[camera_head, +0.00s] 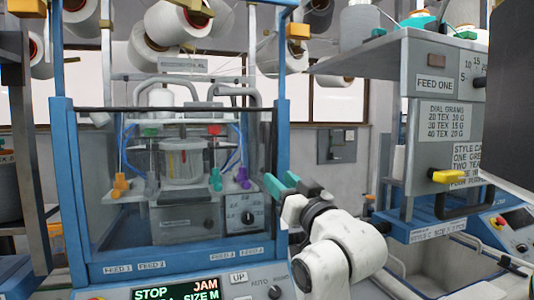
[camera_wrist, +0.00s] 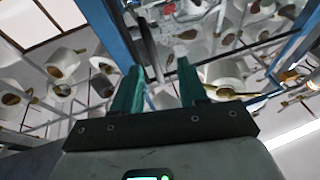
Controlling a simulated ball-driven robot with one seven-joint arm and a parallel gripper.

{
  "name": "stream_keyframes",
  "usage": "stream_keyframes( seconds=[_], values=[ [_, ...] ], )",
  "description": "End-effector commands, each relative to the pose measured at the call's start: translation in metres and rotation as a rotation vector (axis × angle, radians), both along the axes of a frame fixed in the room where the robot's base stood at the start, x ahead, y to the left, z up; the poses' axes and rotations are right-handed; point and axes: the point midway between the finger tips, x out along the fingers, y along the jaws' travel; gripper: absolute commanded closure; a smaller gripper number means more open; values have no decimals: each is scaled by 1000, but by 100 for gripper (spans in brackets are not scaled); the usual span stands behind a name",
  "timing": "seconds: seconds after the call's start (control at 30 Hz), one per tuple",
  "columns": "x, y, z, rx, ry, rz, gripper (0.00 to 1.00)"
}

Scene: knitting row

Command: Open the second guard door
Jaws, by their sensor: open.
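A clear guard door (camera_head: 120,215) with a dark top edge fronts the blue-framed knitting machine (camera_head: 62,170); it looks closed across the front. No label marks it as the second door. My gripper (camera_head: 274,184), with teal fingers, is at the machine's right front post, pointing left. Whether it touches the post or door is unclear. In the wrist view my gripper (camera_wrist: 160,72) is open, with nothing clearly between its fingers.
The machine's display (camera_head: 175,293) reads STOP and JAM. To the right stands a grey unit (camera_head: 430,75) labelled FEED ONE, with a yellow knob (camera_head: 446,177) and dark handle (camera_head: 466,206). Yarn cones (camera_head: 180,22) hang overhead. A grey bin (camera_head: 450,265) is at lower right.

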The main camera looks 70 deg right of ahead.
Motion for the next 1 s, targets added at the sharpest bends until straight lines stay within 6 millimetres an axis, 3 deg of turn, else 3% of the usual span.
stream_keyframes(
  seconds=[0.03,0.2,0.7,1.0],
  values=[
    [-9,-2,15,-32,-27,-15,58],
    [-13,-7,34,-67,-58,-26,58],
    [47,-54,65,-63,-55,-25,58],
    [61,-65,71,-62,-55,-26,58]
  ],
)
